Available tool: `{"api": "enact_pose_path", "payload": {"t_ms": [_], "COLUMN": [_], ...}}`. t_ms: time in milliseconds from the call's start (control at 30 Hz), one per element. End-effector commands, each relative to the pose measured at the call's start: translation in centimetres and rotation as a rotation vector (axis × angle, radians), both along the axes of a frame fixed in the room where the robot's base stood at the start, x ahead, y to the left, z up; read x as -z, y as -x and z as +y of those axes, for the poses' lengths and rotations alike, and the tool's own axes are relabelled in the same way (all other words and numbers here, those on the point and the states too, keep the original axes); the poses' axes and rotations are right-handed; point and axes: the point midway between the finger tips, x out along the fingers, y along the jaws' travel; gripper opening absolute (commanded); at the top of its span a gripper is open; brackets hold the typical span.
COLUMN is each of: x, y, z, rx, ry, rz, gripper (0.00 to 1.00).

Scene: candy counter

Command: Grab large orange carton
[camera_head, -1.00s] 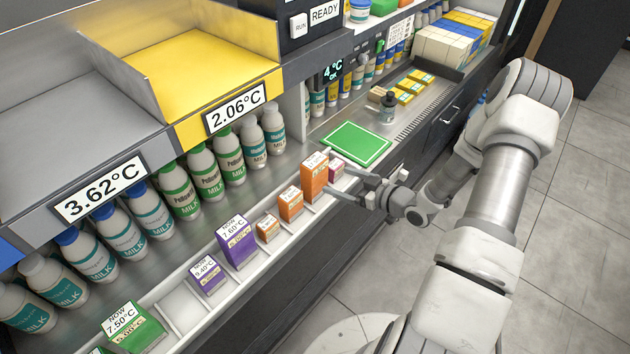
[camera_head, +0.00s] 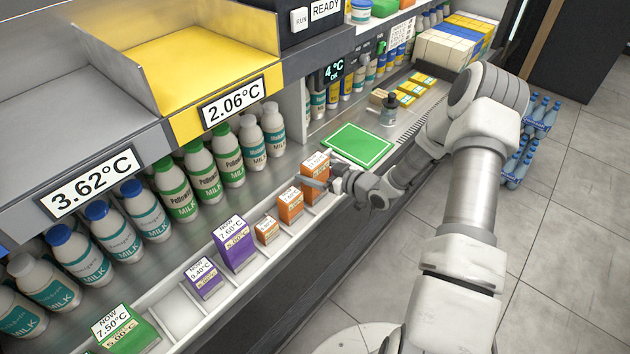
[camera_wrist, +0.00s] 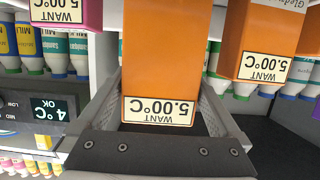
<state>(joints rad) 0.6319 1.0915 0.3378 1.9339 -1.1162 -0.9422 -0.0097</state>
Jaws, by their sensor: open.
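The large orange carton (camera_head: 314,179) stands upright in the slotted rack, with a white label on top. In the wrist view, which is upside down, the large orange carton (camera_wrist: 165,50) fills the middle with its "WANT 5.00°C" tag. My gripper (camera_head: 327,177) is at the carton's right side in the head view and partly covers it. In the wrist view my gripper (camera_wrist: 162,88) is open, with one finger on each side of the carton. I cannot tell whether either finger touches it.
The smaller orange carton (camera_head: 290,206) stands beside it; a pink carton (camera_wrist: 65,12) is on the other side. Purple cartons (camera_head: 234,243) and a green carton (camera_head: 125,329) stand farther along the rack (camera_head: 180,310). A green mat (camera_head: 358,145) lies beyond.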

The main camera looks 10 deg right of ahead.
Motion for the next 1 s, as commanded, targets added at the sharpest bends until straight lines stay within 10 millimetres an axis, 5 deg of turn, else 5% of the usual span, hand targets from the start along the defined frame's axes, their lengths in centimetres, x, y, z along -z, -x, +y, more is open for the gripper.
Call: {"api": "enact_pose_path", "payload": {"t_ms": [67, 600, 1000], "x": [-0.03, -0.01, -0.91], "y": [0.03, 0.06, -0.03], "z": [-0.02, -0.05, -0.04], "rx": [0.0, 0.0, -0.001], "ry": [0.0, 0.0, 0.001], "rz": [0.0, 0.0, -0.004], "gripper": [0.96, 0.0, 0.0]}}
